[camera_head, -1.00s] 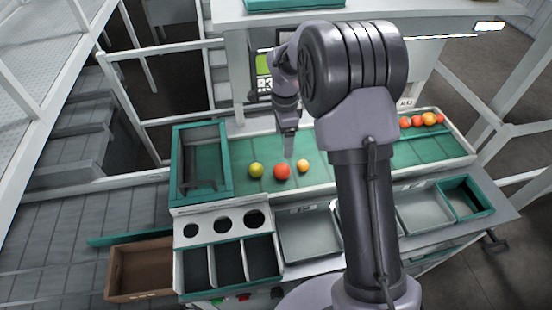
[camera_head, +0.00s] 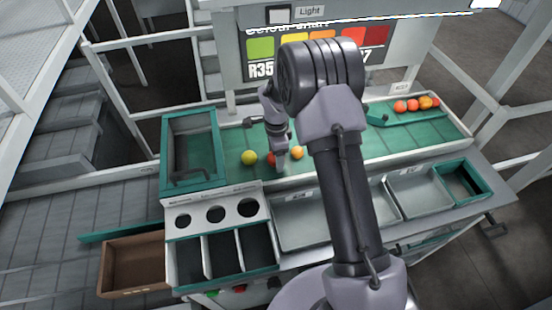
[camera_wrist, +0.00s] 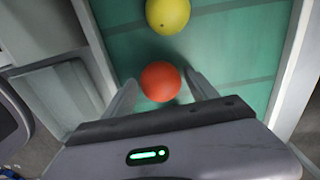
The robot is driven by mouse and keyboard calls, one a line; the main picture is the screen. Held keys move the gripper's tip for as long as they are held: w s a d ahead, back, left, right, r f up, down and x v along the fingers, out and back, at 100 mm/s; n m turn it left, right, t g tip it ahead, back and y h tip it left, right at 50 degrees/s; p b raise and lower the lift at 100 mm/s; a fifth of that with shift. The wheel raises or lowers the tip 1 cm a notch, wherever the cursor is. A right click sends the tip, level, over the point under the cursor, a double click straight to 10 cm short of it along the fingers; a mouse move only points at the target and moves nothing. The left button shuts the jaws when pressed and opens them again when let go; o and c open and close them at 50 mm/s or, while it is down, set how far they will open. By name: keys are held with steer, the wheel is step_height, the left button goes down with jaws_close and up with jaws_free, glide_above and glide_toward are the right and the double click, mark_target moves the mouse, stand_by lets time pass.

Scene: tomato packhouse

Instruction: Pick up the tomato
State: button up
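A red tomato (camera_head: 271,160) lies on the green belt (camera_head: 345,149), partly hidden by my gripper in the head view. In the wrist view the red tomato (camera_wrist: 160,81) sits between my fingers, with a gap visible on both sides. My gripper (camera_wrist: 160,80) is open and low over it; in the head view my gripper (camera_head: 280,163) points down at it. A yellow-green tomato (camera_head: 249,157) lies to its left and shows in the wrist view (camera_wrist: 168,14) beyond the red one. An orange tomato (camera_head: 297,153) lies to its right.
A green-rimmed box (camera_head: 165,160) stands left on the belt. Several red-orange tomatoes (camera_head: 413,105) sit far right behind a green bar (camera_head: 400,118). Grey trays (camera_head: 419,188) and divided bins (camera_head: 207,243) line the front. A colour chart (camera_head: 320,50) stands behind.

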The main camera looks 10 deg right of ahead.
steer(key=c, duration=0.6)
